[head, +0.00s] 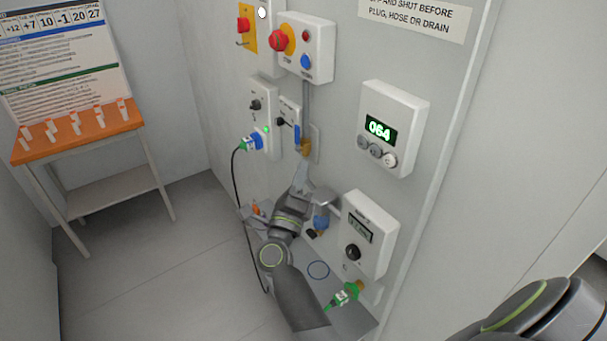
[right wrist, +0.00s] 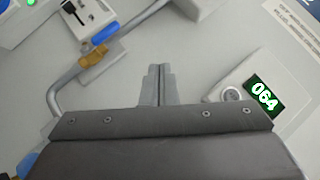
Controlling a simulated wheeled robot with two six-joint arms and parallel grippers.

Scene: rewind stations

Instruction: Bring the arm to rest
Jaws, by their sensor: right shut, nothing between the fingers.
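My right gripper (head: 302,168) is in front of the wall panel in the head view, just below the brass valve (head: 304,147) with the blue lever. In the right wrist view its fingers (right wrist: 157,70) are together with nothing between them. The brass valve (right wrist: 93,57) and its bent pipe show to the left of the fingers there, apart from them in the picture. The grey arm behind this gripper is bent and reaches up from the lower middle of the head view. My left gripper does not show.
The panel carries a display box reading 064 (head: 379,130), a red stop button box (head: 312,45) and a dial box (head: 366,240). A black cable hangs from a blue plug (head: 256,139). A shelf (head: 352,318) juts out below. An orange-topped table (head: 75,134) stands left; floor between is clear.

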